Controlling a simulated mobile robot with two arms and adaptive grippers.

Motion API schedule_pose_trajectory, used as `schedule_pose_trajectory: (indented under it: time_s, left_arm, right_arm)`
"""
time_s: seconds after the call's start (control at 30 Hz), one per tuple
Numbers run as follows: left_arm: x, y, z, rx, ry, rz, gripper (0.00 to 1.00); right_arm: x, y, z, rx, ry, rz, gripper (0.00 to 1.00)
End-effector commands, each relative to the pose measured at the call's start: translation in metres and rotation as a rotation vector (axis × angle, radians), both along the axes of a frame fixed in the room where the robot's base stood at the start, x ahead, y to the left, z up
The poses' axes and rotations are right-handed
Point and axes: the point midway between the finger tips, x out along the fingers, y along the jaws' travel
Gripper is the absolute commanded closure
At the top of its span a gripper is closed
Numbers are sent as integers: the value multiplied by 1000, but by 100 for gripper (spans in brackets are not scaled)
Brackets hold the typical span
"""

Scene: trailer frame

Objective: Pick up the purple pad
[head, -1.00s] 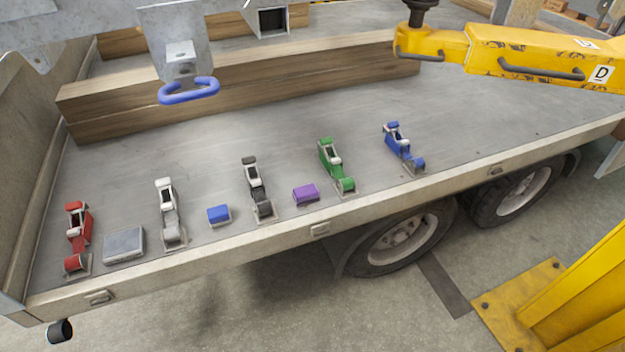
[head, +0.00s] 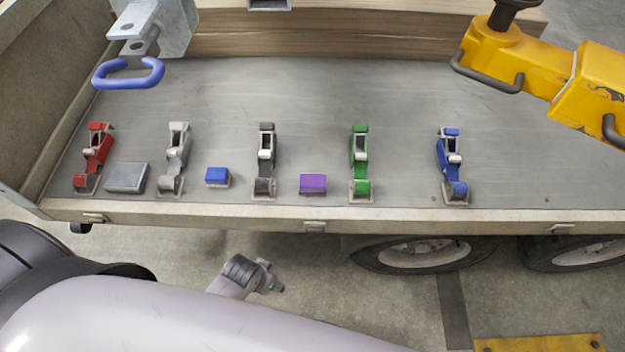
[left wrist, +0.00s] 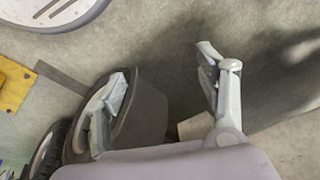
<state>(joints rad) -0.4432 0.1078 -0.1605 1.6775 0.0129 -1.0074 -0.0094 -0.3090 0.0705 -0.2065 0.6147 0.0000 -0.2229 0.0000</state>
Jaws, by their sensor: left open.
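The purple pad (head: 313,184) is a small block lying flat on the grey trailer bed (head: 320,105) near its front edge. It sits between a black-and-white clamp (head: 265,160) and a green clamp (head: 360,163). My left gripper (head: 270,277) is in front of the trailer edge, below and to the left of the pad in the head view, apart from it. In the left wrist view my left gripper (left wrist: 160,95) has its fingers spread, with nothing between them but floor and a wheel. The pad does not show there. My right gripper is not in view.
A blue pad (head: 217,177), a grey pad (head: 126,178) and red (head: 95,158), white-grey (head: 175,158) and blue (head: 452,167) clamps share the bed. A blue handle (head: 128,73) hangs at upper left. A yellow beam (head: 550,70) is at upper right.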

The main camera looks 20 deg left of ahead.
Motion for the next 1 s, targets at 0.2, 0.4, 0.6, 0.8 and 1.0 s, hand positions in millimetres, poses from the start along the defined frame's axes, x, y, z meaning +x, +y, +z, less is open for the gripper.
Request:
schedule_pose_trajectory:
  time_s: [0.2, 0.4, 0.6, 0.8, 1.0]
  left_arm:
    - [52, -17, 101, -33, -53, -87, 35]
    - [103, -48, 179, -71, -67, -333, 35]
    - [148, -67, 247, -47, -50, -669, 35]
    - [196, -57, 290, 17, 18, -940, 35]
    - [227, -40, 321, 50, 70, -1063, 35]
  right_arm:
    - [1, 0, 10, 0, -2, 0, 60]
    - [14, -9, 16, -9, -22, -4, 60]
    - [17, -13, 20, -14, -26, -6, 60]
    - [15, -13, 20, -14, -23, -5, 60]
    - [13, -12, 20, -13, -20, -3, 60]
